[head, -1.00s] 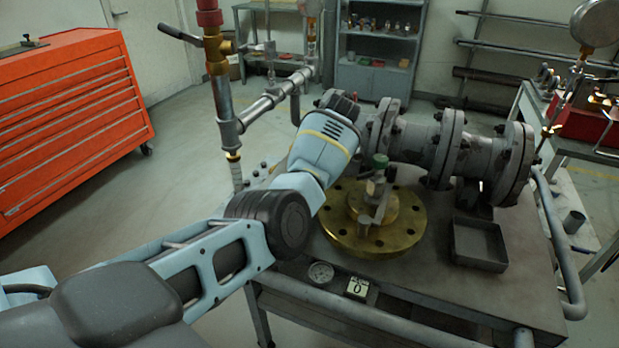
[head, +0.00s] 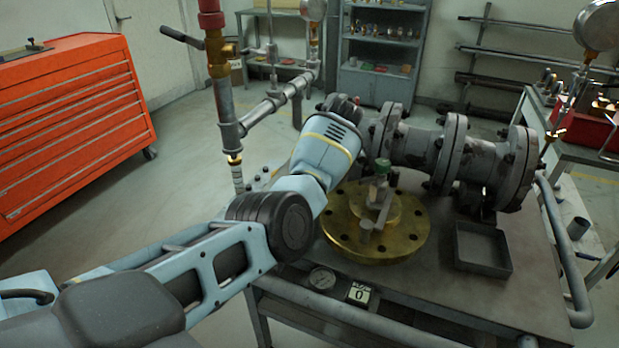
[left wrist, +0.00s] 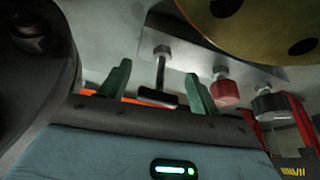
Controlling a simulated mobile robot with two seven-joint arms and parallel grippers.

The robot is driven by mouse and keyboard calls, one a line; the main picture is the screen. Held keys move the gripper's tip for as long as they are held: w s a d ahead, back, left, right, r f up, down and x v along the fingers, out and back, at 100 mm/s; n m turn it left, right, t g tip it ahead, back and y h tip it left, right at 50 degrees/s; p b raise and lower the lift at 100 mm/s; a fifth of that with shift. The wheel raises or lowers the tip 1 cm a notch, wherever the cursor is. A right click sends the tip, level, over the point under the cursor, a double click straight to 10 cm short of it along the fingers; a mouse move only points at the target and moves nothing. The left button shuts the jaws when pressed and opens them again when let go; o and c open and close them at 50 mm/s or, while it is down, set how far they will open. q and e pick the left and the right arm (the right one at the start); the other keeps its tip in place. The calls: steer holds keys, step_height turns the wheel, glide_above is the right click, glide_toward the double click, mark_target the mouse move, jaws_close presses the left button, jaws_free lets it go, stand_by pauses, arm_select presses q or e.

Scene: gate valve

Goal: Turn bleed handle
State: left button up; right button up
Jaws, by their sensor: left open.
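In the left wrist view, a black T-shaped handle (left wrist: 157,97) on a silver stem shows between the two green fingers of my left gripper (left wrist: 160,88). The fingers are apart, with gaps visible on both sides of the stem, so the gripper is open. No label shows that this is the bleed handle. A red knob (left wrist: 224,90) and a black knob (left wrist: 268,103) are to its right. In the head view my left wrist is left of the brass flange (head: 345,232), and hides its gripper and the handle. My right gripper is out of view.
A grey flanged pipe body (head: 420,150) lies at the table's back. An upright pipe with a black lever (head: 182,36) stands left of it.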

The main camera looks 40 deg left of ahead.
arm_select(q)
steer(key=v, duration=0.7)
steer(key=shift+r, duration=0.35)
steer(key=shift+d, duration=0.15)
